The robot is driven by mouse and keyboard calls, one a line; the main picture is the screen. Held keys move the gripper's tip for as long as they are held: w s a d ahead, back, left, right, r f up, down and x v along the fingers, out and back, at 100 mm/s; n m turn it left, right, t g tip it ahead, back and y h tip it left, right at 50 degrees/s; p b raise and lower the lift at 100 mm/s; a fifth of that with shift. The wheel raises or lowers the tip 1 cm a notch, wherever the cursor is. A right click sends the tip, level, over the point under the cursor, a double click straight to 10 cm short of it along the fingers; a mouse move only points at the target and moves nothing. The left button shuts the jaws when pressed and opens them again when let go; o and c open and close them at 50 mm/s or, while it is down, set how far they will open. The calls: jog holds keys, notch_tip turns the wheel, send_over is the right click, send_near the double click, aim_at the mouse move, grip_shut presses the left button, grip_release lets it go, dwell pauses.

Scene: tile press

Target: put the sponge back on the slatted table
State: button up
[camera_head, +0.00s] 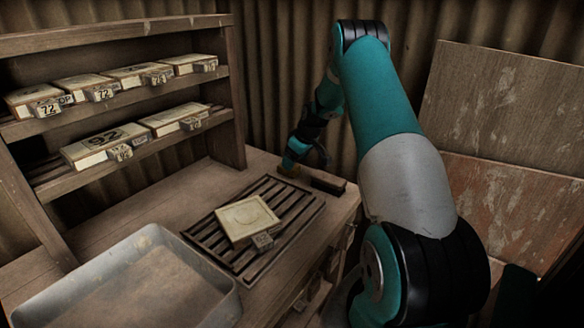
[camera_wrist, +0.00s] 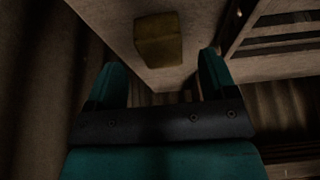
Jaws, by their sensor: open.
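The sponge (camera_wrist: 158,40) is a yellow-brown block on the wooden bench top in the wrist view. It lies just beyond my gripper (camera_wrist: 161,68), roughly between the lines of its two fingers. The fingers are apart with nothing gripped. In the head view my gripper (camera_head: 303,158) is low at the back end of the bench, and the sponge there is mostly hidden or too small to make out surely. The slatted table (camera_head: 292,204) is a dark slatted rack on the bench, with a pale square tile (camera_head: 247,217) on it.
A dark block (camera_head: 328,186) lies near the bench's right edge, close to my gripper. A grey metal tray (camera_head: 140,290) stands front left. Shelves (camera_head: 120,83) with numbered tiles stand at the left. Boards (camera_head: 505,100) lean at the right. Corrugated wall behind my arm.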

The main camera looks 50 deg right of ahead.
jog(key=v, duration=0.8)
jog(key=s+a+r+n+y, duration=0.1)
jog(key=a+r, duration=0.3)
jog(key=a, duration=0.7)
jog(key=s+a+r+n+g+y, duration=0.1)
jog(key=s+a+r, duration=0.15)
jog(key=a, duration=0.75)
jog(key=a+r+n+y, duration=0.1)
jog(key=a+r, duration=0.4)
jog(key=a, duration=0.6)
jog(key=s+a+n+g, duration=0.1)
jog(key=s+a, duration=0.7)
jog(key=s, duration=0.4)
jog(key=s+a+r+n+g, duration=0.1)
jog(key=s+a+g, duration=0.1)
jog(key=s+a, duration=0.6)
jog(key=s, duration=0.4)
jog(key=shift+a+r+n+y, duration=0.2)
jog(key=shift+r+n+y, duration=0.1)
jog(key=shift+r, duration=0.05)
jog(key=shift+r+p, duration=0.6)
jog(key=shift+r, duration=0.3)
